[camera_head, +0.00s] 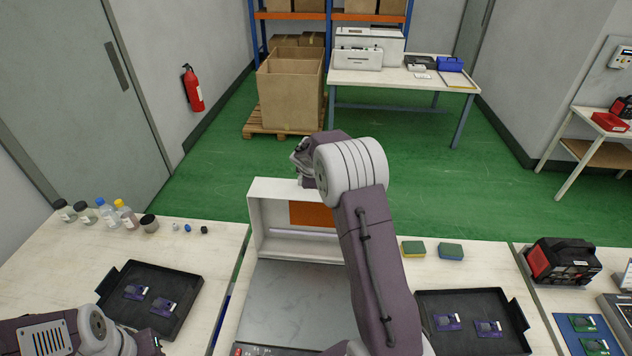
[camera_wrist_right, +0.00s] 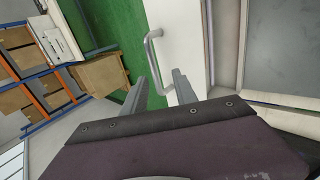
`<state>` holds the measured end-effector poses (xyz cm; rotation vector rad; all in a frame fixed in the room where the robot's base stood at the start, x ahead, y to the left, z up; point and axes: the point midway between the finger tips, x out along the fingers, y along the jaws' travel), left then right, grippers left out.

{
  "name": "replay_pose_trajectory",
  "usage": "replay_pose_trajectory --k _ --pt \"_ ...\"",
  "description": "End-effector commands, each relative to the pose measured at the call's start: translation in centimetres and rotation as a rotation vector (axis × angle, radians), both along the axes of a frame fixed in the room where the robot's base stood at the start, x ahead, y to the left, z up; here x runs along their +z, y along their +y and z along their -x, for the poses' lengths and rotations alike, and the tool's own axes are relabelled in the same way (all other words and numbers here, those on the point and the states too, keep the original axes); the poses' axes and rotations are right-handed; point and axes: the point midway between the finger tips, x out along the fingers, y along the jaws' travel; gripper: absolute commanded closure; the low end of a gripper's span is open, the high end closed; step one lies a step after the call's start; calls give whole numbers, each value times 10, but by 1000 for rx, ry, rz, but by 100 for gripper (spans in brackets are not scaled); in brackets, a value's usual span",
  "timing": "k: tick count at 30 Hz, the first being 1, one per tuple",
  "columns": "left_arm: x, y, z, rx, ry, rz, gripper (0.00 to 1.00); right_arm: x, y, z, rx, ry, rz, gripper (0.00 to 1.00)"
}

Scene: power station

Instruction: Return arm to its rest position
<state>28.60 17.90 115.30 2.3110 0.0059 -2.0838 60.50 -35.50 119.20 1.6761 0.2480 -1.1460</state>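My right arm reaches forward over the white machine. Its gripper (camera_head: 303,160) is above the machine's raised white part (camera_head: 262,217), and its fingertips are mostly hidden in the head view. In the right wrist view the two fingers (camera_wrist_right: 158,88) are spread apart. A pale bar handle (camera_wrist_right: 150,52) on a white panel (camera_wrist_right: 182,50) shows between and beyond them; I cannot tell whether they touch it. My left gripper (camera_head: 152,343) is low at the left, by the front edge of the left black tray (camera_head: 118,283); its opening is not clear.
The machine has a grey flat surface (camera_head: 295,305). Bottles (camera_head: 107,214) stand on the left table. A right black tray (camera_head: 470,300) holds purple boards. Two sponges (camera_head: 451,251) lie behind it. A red and black device (camera_head: 562,261) stands at right. Green floor lies beyond.

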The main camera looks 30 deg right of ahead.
Motion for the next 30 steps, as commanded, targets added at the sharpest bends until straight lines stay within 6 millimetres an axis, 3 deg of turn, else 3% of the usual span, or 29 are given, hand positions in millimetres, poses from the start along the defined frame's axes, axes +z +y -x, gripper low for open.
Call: replay_pose_trajectory --k 6,20,22,24,26,30 --pt "-4 0 0 0 0 0 64 18 9 12 1 0 -1 66" --pt "-4 0 0 0 0 0 64 19 9 12 1 -1 0 66" --pt "-12 0 0 0 0 0 64 14 13 11 10 -6 1 66" --pt "-31 0 0 0 0 0 64 22 27 4 36 -53 9 66" --pt "-54 0 0 0 0 0 64 16 50 18 59 -64 -8 66" --pt "-85 0 0 0 1 0 64 -30 103 94 -35 -3 -194 66"
